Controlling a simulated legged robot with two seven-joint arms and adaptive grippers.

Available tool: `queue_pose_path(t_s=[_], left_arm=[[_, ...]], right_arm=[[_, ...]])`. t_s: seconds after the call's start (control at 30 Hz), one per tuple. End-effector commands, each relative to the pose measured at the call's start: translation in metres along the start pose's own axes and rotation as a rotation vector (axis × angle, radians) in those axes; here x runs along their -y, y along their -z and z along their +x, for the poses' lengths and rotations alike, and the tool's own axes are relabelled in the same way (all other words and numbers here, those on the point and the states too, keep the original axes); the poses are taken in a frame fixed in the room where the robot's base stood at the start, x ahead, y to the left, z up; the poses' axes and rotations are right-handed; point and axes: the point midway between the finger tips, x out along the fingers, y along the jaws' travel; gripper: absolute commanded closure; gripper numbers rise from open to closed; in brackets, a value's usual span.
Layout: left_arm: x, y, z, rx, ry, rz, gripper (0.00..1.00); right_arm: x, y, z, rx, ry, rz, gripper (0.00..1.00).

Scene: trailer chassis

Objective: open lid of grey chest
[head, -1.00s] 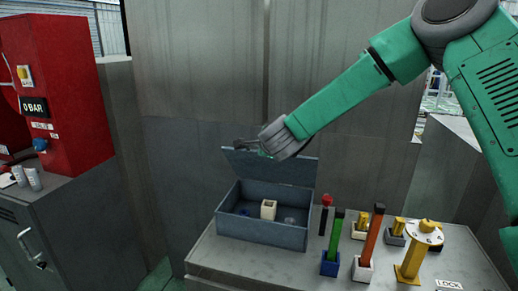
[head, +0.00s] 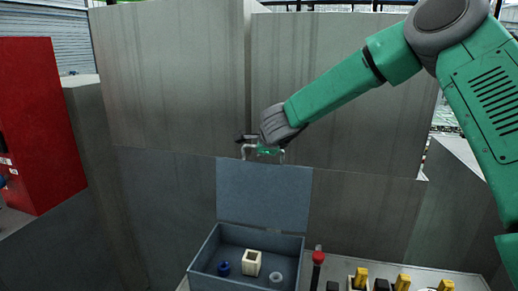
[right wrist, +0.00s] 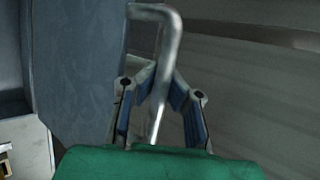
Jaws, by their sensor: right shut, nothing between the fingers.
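The grey chest (head: 228,279) is open, with its lid (head: 263,195) standing upright at the back edge. A thin metal handle (head: 244,152) sticks up from the lid's top edge; the right wrist view shows it as a bent bar (right wrist: 171,50). My right gripper (head: 264,150) is at this handle, above the lid. My left gripper is out of view.
Inside the chest are a blue ring (head: 223,268), a cream block (head: 251,263) and a pale ring (head: 276,278). A red-topped post (head: 318,258) and yellow parts (head: 402,282) stand to the right. A grey wall is close behind; a red cabinet (head: 38,130) is left.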

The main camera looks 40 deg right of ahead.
Motion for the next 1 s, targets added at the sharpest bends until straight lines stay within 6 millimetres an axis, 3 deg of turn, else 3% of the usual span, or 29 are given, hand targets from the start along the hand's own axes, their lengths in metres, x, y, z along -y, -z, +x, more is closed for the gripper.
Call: queue_pose_path(t_s=[0.2,0.77,0.87,1.0], left_arm=[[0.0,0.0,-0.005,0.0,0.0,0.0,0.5],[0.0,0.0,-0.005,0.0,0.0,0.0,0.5],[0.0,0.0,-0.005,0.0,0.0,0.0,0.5],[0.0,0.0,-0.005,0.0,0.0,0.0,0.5]], right_arm=[[0.013,0.005,0.009,0.003,-0.035,0.025,1.0],[0.015,0.005,0.01,0.004,-0.048,0.031,1.0],[0.015,0.006,0.01,0.004,-0.049,0.031,0.69],[0.013,0.005,0.012,0.004,-0.053,0.03,0.67]])
